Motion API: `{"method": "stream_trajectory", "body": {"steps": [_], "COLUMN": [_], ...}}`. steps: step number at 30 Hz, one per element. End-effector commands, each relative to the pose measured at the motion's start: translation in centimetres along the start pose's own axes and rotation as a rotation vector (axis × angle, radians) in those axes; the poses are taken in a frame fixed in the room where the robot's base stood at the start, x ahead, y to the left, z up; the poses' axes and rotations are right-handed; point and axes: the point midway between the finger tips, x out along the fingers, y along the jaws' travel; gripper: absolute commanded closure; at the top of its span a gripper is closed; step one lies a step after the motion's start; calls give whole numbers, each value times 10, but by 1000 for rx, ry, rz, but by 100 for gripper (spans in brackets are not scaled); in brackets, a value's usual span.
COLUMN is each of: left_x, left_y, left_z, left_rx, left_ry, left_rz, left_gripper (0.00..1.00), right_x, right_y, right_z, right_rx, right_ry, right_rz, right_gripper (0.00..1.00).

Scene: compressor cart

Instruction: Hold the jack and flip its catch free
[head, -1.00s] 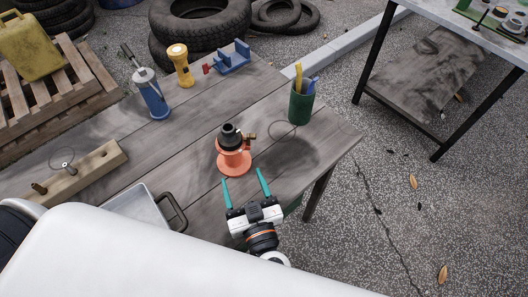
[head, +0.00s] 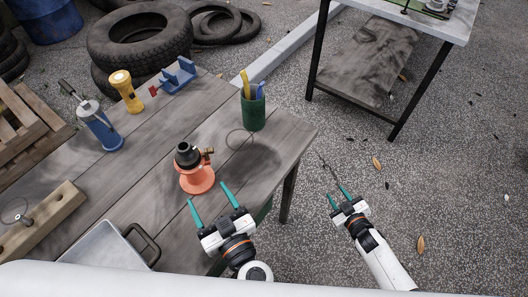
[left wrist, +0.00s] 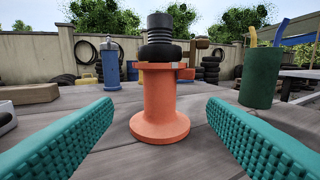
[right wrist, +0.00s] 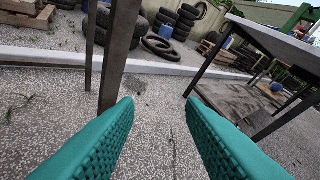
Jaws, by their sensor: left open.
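The jack is an orange bottle-shaped body with a flared base and a ribbed black top (head: 197,180). It stands upright on the wooden table and also shows in the left wrist view (left wrist: 160,108). A small brownish catch (head: 207,152) sticks out to the right near its top; its exact form is hard to tell. My left gripper (head: 210,198) is open, just in front of the jack, with its teal fingers apart on either side and not touching it. My right gripper (head: 339,196) is open and empty, off the table's right edge above the ground.
A green cup with pens (head: 253,110) stands behind the jack to the right. A grey tray (head: 102,250) lies at the front left. A blue canister (head: 100,127), yellow flashlight (head: 127,92) and blue vise (head: 178,76) stand farther back.

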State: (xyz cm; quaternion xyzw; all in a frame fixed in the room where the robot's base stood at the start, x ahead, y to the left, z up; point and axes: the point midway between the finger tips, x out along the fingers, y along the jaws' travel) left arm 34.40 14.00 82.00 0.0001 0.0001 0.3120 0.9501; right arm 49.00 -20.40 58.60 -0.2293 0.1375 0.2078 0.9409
Motion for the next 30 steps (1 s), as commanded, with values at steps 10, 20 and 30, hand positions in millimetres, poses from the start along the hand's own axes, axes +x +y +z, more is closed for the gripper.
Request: {"method": "stream_trajectory", "body": {"steps": [10,20,30], "left_x": [0,0,4], "left_y": [0,0,0], "left_z": [0,0,0], "left_rx": [0,0,0], "left_ry": [0,0,-1], "left_rz": [0,0,1], "left_gripper": [33,33,33], "right_x": [6,-47,-73], "right_y": [-40,60,103], "right_z": [206,338,358], "right_rx": [-311,-870,-1157], "right_ry": [-540,-1032,-1183], "right_rz": [96,351,472], "right_gripper": [64,64,64]}}
